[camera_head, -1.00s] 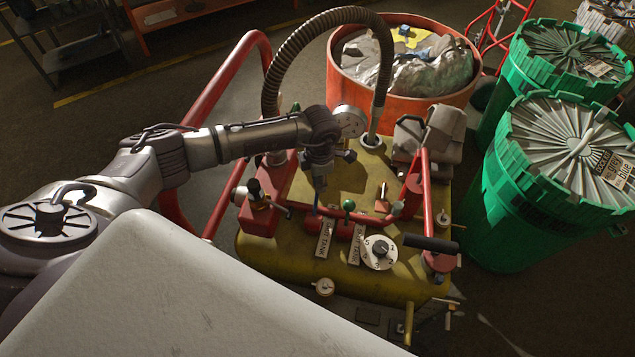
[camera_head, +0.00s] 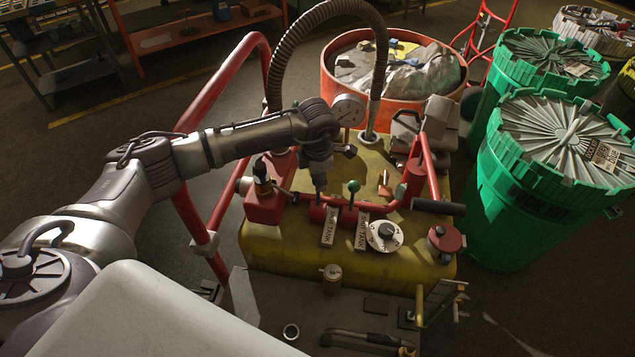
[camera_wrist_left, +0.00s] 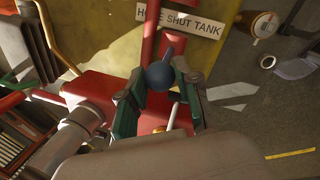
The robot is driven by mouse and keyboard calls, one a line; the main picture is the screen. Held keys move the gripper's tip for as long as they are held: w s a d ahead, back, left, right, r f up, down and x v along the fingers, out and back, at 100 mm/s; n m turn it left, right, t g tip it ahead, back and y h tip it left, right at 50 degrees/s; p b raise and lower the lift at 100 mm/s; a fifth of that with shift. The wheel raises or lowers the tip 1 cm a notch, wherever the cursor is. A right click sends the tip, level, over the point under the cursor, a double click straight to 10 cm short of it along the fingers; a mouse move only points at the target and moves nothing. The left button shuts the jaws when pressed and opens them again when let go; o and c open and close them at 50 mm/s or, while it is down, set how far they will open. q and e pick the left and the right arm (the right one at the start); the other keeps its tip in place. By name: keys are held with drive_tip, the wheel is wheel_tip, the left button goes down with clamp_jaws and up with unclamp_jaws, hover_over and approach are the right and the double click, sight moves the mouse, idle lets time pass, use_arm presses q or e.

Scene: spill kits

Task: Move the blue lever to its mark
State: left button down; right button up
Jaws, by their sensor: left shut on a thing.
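The blue lever has a round blue knob (camera_wrist_left: 163,73), clear in the left wrist view. In the head view only a thin part of the blue lever (camera_head: 319,194) shows below my gripper. My left gripper (camera_wrist_left: 160,82) has its dark green fingers shut on the knob, one on each side. In the head view the left gripper (camera_head: 318,180) points down over the yellow tank's controls, and its wrist hides the knob. A label plate (camera_wrist_left: 192,20) beside the lever reads roughly "HOSE SHUT TANK". I cannot tell which word the lever points at. My right gripper is not in view.
A green-knobbed lever (camera_head: 353,187) stands close to the right of my gripper. A white dial (camera_head: 384,235), a black grip (camera_head: 438,207) and a gauge (camera_head: 348,110) are nearby. A ribbed hose (camera_head: 283,55) arches behind. Red rails (camera_head: 218,85) flank the left side.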

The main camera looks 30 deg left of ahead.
use_arm(q)
drive_tip(key=shift+s+d+f, duration=0.15)
drive_tip(key=shift+s+f, duration=0.15)
drive_tip(key=shift+s, duration=0.25)
drive_tip(key=c, duration=1.3)
unclamp_jaws()
drive_tip(key=o, duration=0.5)
drive_tip(key=shift+w, duration=0.1)
drive_tip(key=shift+r, duration=0.1)
drive_tip(key=shift+r, duration=0.2)
drive_tip(key=r, duration=0.3)
drive_tip(key=s+r, duration=0.1)
drive_tip(key=r, duration=0.7)
drive_tip(key=shift+s+d+r, duration=0.2)
drive_tip(key=shift+s+d, duration=0.15)
